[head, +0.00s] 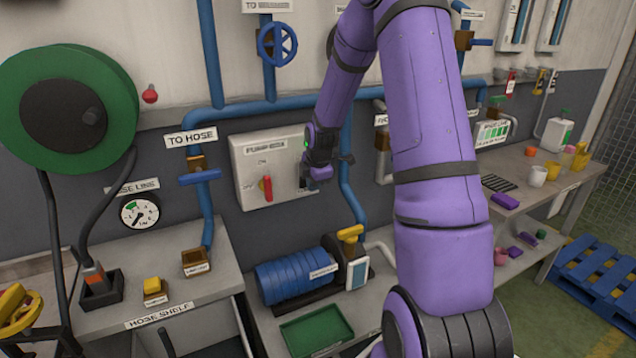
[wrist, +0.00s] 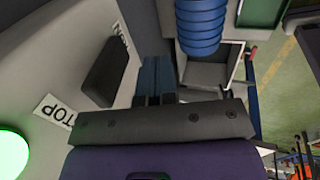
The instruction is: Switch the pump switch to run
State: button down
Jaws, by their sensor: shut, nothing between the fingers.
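The white pump box (head: 245,160) is on the wall, with a red handle (head: 267,188) on its front. In the wrist view a black switch (wrist: 105,72) sits on a pale panel between a STOP label (wrist: 60,110) and a second label (wrist: 122,35), partly cut off, that seems to read RUN. I cannot tell which way the switch is set. My gripper (head: 318,178) is at the right side of the box and hides part of it. Its fingers (wrist: 157,78) are shut and empty, just beside the switch; contact cannot be told.
A green light (wrist: 8,152) glows near the STOP label. A blue pump (head: 295,272) sits on a shelf below the box. Blue pipes (head: 265,108) run above and beside it. A green hose reel (head: 70,110) stands at left, and a workbench (head: 515,205) is at right.

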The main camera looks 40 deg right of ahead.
jog(key=s+a+r, duration=0.1)
jog(key=s+r, duration=0.5)
jog(key=r, duration=0.2)
jog(key=shift+a, duration=0.15)
jog(key=shift+r, duration=0.1)
dwell(0.5)
jog(key=s+a+r+m+t, duration=0.1)
jog(key=s+a+r+m, duration=0.9)
jog(key=s+a+r, duration=0.65)
jog(key=s+a+r+m, duration=0.1)
jog(key=s+a+m, duration=0.3)
jog(key=s, duration=0.5)
jog(key=shift+s+r+m+t+y, duration=0.15)
jog(key=shift+r+m+t+y, duration=0.2)
jog(key=shift+m, duration=0.35)
